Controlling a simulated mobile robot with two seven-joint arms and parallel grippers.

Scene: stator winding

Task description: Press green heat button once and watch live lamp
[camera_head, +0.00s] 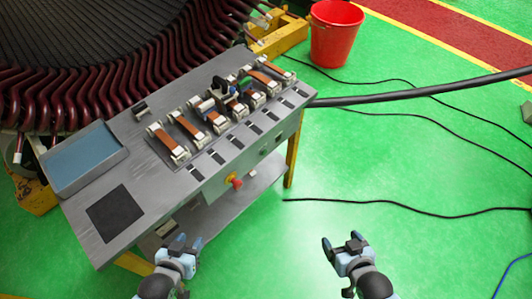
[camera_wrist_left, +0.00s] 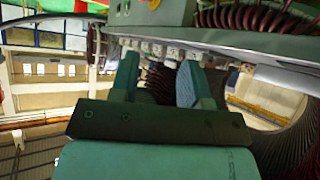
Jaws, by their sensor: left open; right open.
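The grey bench (camera_head: 116,168) has its controls on the front face. A red knob on a yellow base (camera_head: 236,182) shows there. Farther right along that face is a small round control (camera_head: 264,151), too small to tell whether it is the green heat button. I cannot make out the live lamp. My left gripper (camera_head: 180,242) is open and empty, in front of the bench's near left end. Its two fingers show apart in the left wrist view (camera_wrist_left: 160,75), with nothing between them. My right gripper (camera_head: 346,243) is open and empty over the green floor, apart from the bench.
The bench top holds several brown strips in white clamps (camera_head: 187,128), a blue tray (camera_head: 84,158) and a dark pad (camera_head: 116,212). The large stator (camera_head: 90,80) stands behind. A red bucket (camera_head: 335,38) and black cables (camera_head: 400,209) are on the floor.

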